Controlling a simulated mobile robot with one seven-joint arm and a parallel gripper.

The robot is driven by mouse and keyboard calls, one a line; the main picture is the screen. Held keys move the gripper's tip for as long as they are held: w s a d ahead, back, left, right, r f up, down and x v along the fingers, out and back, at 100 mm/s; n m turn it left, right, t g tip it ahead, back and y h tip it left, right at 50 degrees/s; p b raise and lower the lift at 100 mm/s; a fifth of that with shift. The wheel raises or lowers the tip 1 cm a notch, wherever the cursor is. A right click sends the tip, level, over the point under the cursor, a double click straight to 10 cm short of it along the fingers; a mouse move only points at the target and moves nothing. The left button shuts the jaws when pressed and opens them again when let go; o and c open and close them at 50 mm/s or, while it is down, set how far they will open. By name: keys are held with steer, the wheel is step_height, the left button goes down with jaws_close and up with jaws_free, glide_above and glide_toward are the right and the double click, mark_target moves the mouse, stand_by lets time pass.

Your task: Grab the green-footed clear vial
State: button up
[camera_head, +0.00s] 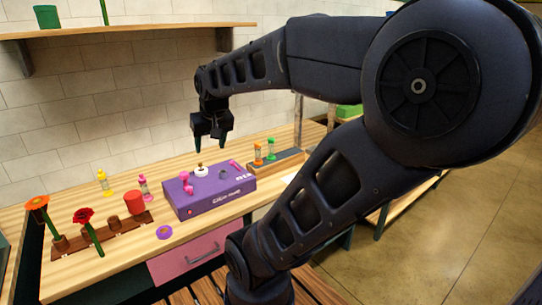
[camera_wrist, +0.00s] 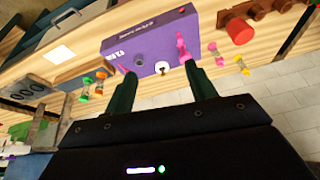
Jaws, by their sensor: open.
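A small clear vial with green ends (camera_head: 271,148) stands in a dark wood-sided tray at the right of the counter, beside an orange-ended vial (camera_head: 257,155). In the wrist view the green vial (camera_wrist: 85,89) is left of my fingers, close to the orange one (camera_wrist: 100,84). My gripper (camera_head: 211,147) is open and empty, pointing down above the purple box and left of the green vial. Its two dark green fingers (camera_wrist: 160,70) are apart in the wrist view, with nothing between them.
The purple box (camera_head: 217,190) carries pink parts and a white round piece. A yellow vial (camera_head: 103,181), a pink vial (camera_head: 144,187) and a red cup (camera_head: 134,202) stand left. A wooden rack (camera_head: 104,237) holds flowers. A shelf (camera_head: 130,27) hangs above.

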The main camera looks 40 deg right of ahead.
steer(key=w+d+m, duration=0.3)
steer(key=w+d, duration=0.4)
steer(key=m+g+h, duration=0.2)
steer(key=m+h, duration=0.2)
steer(key=m, duration=0.3)
glide_toward(270, 139)
step_height(270, 139, down, 2)
steer(key=d, duration=0.1)
steer(key=x, duration=0.5)
steer(key=shift+d+f, duration=0.1)
steer(key=shift+a+x, duration=0.1)
steer(key=shift+x, duration=1.2)
steer(key=shift+a+x, duration=0.15)
steer(key=shift+x, duration=1.15)
steer(key=shift+w, duration=0.15)
steer(key=shift+c, duration=0.5)
jaws_close()
